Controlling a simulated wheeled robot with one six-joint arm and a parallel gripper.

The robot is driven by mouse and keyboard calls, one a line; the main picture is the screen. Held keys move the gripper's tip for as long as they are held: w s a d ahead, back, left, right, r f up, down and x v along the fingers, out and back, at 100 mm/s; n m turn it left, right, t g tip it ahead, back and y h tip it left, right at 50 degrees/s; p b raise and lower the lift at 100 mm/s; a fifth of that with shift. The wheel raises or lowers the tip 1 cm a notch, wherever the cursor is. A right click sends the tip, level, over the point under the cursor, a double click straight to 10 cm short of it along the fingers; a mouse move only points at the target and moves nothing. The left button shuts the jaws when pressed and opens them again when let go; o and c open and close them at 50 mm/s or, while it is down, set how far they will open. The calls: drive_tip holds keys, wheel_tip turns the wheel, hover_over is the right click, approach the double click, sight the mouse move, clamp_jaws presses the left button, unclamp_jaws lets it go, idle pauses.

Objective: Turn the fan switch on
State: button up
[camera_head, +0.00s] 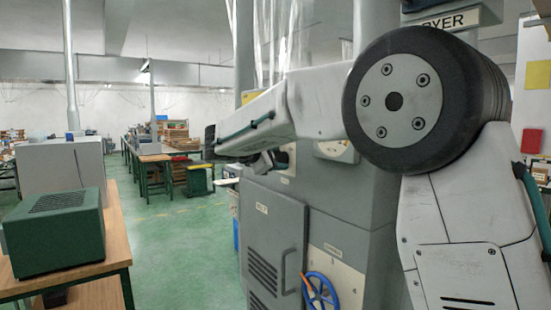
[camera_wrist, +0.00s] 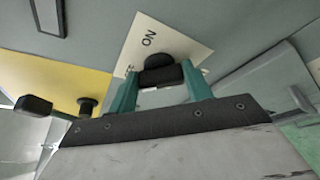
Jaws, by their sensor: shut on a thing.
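The fan switch (camera_wrist: 160,62) is a black knob on a cream plate (camera_wrist: 142,38) in the wrist view. The plate carries the word ON, seen tilted. My gripper (camera_wrist: 160,76) has its two green fingers on either side of the knob and is shut on it. The lower part of the plate is hidden behind the knob and fingers. In the head view my arm reaches to the left across the grey dryer cabinet (camera_head: 370,230). The switch cannot be made out there.
A yellow panel (camera_wrist: 60,80) with black knobs (camera_wrist: 36,105) is left of the switch in the wrist view. The cabinet has a door (camera_head: 272,235) and a blue handwheel (camera_head: 322,292). A green box (camera_head: 55,232) stands on a wooden table at left. Green floor between is clear.

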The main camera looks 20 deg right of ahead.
drive_tip(key=m, duration=0.1)
drive_tip(key=m+t, duration=0.1)
drive_tip(key=m, duration=0.1)
drive_tip(key=shift+s+f+t+h, duration=0.15)
drive_tip(key=shift+f+t+h, duration=0.15)
drive_tip(key=shift+t, duration=0.1)
drive_tip(key=shift+f+m+t+h, duration=0.25)
drive_tip(key=shift+m+h, duration=0.5)
drive_tip(key=shift+m, duration=1.5)
drive_tip(key=shift+f+m+t+h, duration=0.25)
drive_tip(key=shift+m+h, duration=0.45)
drive_tip(key=shift+m, duration=1.5)
drive_tip(key=shift+f+m+t+h, duration=0.25)
drive_tip(key=shift+m+h, duration=0.5)
drive_tip(key=shift+m, duration=1.5)
drive_tip(key=shift+r+m, duration=0.1)
drive_tip(key=shift+m, duration=0.2)
drive_tip(key=o, duration=1)
drive_tip(key=v, duration=0.7)
drive_tip(key=shift+a, duration=0.35)
